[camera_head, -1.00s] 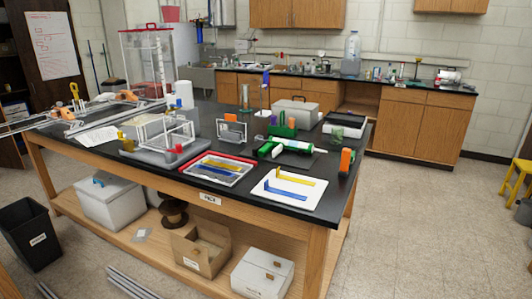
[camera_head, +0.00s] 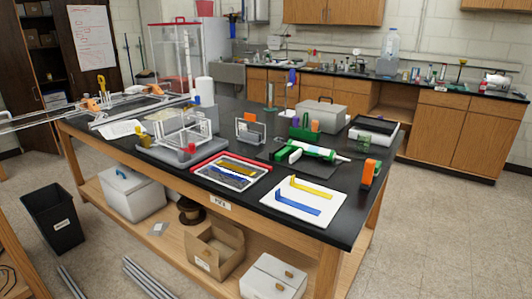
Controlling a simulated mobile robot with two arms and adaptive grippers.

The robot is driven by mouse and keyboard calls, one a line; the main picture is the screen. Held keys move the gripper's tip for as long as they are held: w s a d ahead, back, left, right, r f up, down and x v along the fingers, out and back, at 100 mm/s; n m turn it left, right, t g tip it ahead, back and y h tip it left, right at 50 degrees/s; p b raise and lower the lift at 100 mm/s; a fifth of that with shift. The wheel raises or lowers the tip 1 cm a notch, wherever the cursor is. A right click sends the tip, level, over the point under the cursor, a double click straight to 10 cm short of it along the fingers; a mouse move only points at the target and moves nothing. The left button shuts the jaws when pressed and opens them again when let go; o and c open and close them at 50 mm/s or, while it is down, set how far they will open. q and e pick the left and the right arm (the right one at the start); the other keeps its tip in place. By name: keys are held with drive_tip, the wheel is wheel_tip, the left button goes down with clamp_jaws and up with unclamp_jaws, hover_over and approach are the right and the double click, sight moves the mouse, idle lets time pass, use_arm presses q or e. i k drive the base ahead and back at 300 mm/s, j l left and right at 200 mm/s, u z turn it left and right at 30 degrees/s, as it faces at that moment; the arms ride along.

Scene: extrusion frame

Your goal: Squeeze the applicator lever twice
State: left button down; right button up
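The applicator (camera_head: 318,149) lies on the black table top, right of the middle. It has a white tube with green ends and a nozzle pointing right. Its green handle and lever part (camera_head: 287,154) is at its left end, too small to tell the lever apart. It rests on or beside a dark flat mat (camera_head: 306,167). Neither of my grippers shows in the view.
A white sheet with yellow and blue angled pieces (camera_head: 304,209) lies at the near table corner. A red-rimmed tray (camera_head: 230,185), an orange tool (camera_head: 369,173), a clear frame assembly (camera_head: 184,133) and a grey box (camera_head: 322,115) stand around. Floor right of the table is clear.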

sight(295, 156)
drive_tip(key=i+l+u, duration=0.15)
drive_tip(key=l, duration=0.3)
drive_tip(key=i+l+u, duration=0.1)
drive_tip(key=l, duration=0.4)
drive_tip(key=i+l+u, duration=0.15)
drive_tip(key=l, duration=0.35)
drive_tip(key=i+l+u, duration=0.15)
drive_tip(key=l, duration=0.35)
drive_tip(key=l+u, duration=0.15)
drive_tip(key=l, duration=0.35)
drive_tip(key=i+l, duration=0.1)
drive_tip(key=l, duration=0.85)
drive_tip(key=i+l, duration=0.15)
drive_tip(key=l, duration=0.35)
